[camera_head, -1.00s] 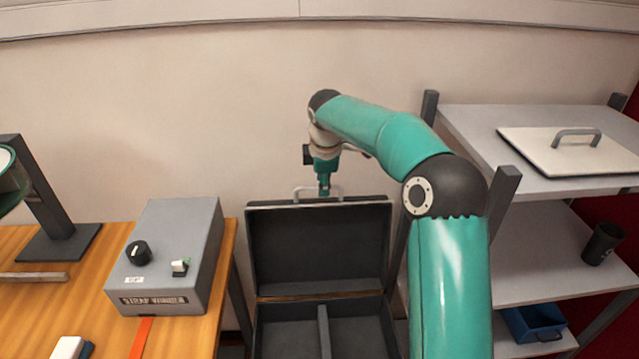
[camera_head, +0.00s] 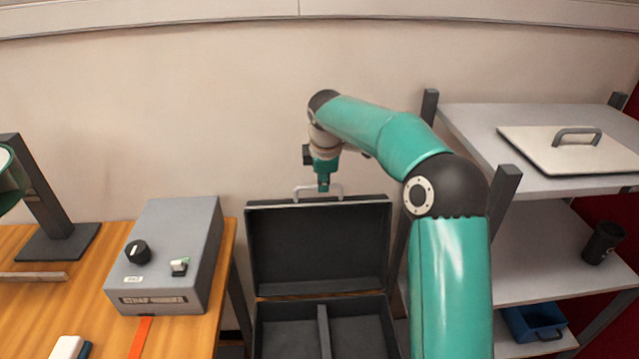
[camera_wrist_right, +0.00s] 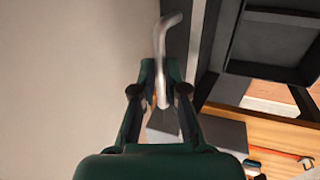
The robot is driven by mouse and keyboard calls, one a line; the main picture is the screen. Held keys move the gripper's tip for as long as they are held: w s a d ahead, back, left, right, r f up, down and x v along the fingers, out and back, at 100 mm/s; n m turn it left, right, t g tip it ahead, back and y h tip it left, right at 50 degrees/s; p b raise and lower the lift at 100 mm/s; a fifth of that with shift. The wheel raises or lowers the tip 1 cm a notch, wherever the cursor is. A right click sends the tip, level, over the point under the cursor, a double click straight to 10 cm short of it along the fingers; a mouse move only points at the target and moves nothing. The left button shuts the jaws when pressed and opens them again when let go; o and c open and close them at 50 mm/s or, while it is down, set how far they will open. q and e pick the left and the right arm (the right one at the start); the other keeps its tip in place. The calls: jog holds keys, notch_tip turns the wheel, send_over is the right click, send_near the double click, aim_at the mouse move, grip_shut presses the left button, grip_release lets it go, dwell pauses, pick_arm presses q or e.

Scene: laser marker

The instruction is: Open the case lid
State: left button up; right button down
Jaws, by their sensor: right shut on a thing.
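The dark case (camera_head: 320,245) stands with its lid raised upright, its inside facing me. The lower part (camera_head: 285,330) shows a divider and looks empty. A light grey handle (camera_head: 302,193) sits on the lid's top edge. My right gripper (camera_head: 323,187) is at that handle from above, shut on it. In the right wrist view the handle (camera_wrist_right: 163,45) runs between the two fingers of the gripper (camera_wrist_right: 160,90), with the dark lid (camera_wrist_right: 207,40) beside it. My left gripper is not in view.
A grey box with a black knob (camera_head: 165,260) stands on the wooden table (camera_head: 50,310) at left. A shelf rack (camera_head: 540,260) at right holds a white panel with a handle (camera_head: 570,160), a black cup (camera_head: 603,243) and a blue bin (camera_head: 533,322). The wall is close behind the lid.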

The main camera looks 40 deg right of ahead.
jog(key=s+a+r+t+h+b, duration=0.1)
jog(key=s+a+b, duration=0.4)
jog(key=s+b, duration=0.1)
jog(key=shift+r, duration=0.2)
jog(key=c, duration=1.2)
grip_release()
jog(key=shift+r, duration=0.15)
jog(key=v, duration=1.1)
jog(key=shift+r, duration=0.25)
jog(key=shift+s+a, duration=0.1)
